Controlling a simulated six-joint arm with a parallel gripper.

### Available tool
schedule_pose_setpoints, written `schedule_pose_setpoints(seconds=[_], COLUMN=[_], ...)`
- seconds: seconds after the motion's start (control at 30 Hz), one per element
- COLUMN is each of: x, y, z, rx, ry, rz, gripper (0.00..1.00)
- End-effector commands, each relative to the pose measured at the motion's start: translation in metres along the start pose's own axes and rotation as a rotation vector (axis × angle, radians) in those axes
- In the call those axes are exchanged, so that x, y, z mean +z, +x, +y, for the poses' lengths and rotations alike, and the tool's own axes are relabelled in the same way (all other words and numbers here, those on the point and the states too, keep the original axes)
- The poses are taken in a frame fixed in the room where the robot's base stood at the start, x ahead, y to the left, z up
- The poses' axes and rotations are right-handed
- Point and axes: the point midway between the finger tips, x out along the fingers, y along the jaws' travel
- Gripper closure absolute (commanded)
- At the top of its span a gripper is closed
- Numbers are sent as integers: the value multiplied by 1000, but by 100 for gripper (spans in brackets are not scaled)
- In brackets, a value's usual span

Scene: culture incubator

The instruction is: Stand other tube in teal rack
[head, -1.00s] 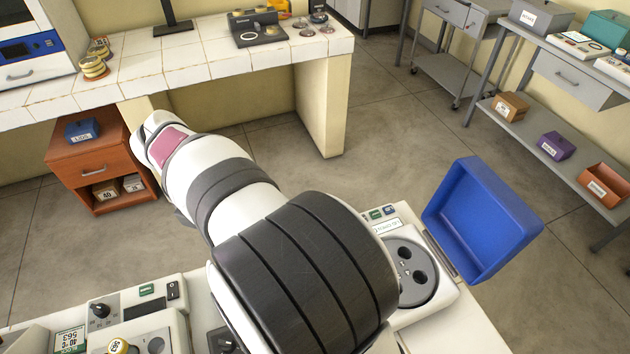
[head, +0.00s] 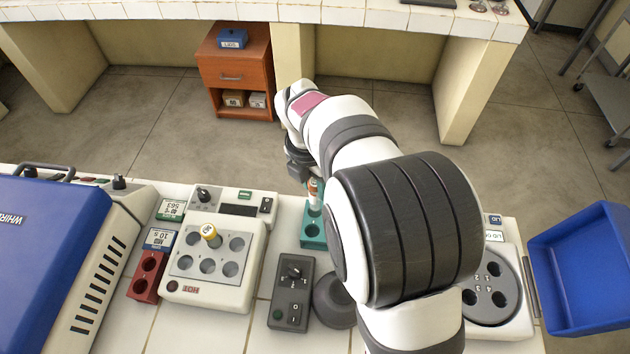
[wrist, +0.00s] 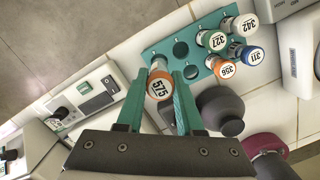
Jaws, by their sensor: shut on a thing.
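My gripper (wrist: 160,92) is shut on a tube with an orange cap marked 575 (wrist: 159,86). The teal rack (wrist: 165,47) lies beyond it in the wrist view, and the tube's lower end overlaps the rack's near-left corner there. I cannot tell whether that end is inside a hole. Several capped tubes, such as 356 (wrist: 226,70) and 327 (wrist: 217,41), stand on the rack's right side; empty holes show beside them. In the head view the held tube (head: 313,190) looks upright at the far end of the rack (head: 312,236). My arm hides the rest of the rack.
A white HOT block (head: 205,290) left of the rack holds a yellow-capped tube (head: 210,232). A small red rack (head: 145,282) stands beside it. A grey control box (head: 291,290) is in front of the teal rack. A round-rotor device (head: 490,290) and blue bin (head: 585,270) lie right.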

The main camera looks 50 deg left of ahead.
Motion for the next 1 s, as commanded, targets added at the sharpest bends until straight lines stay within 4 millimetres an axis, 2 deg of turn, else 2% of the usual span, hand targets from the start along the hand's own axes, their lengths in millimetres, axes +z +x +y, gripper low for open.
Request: schedule_pose_setpoints(seconds=[0.53, 1.0], x=[-2, -4], y=[7, 23], z=[0, 0], rx=[0, 0], ry=[0, 1], rz=[0, 1], gripper=[100, 100])
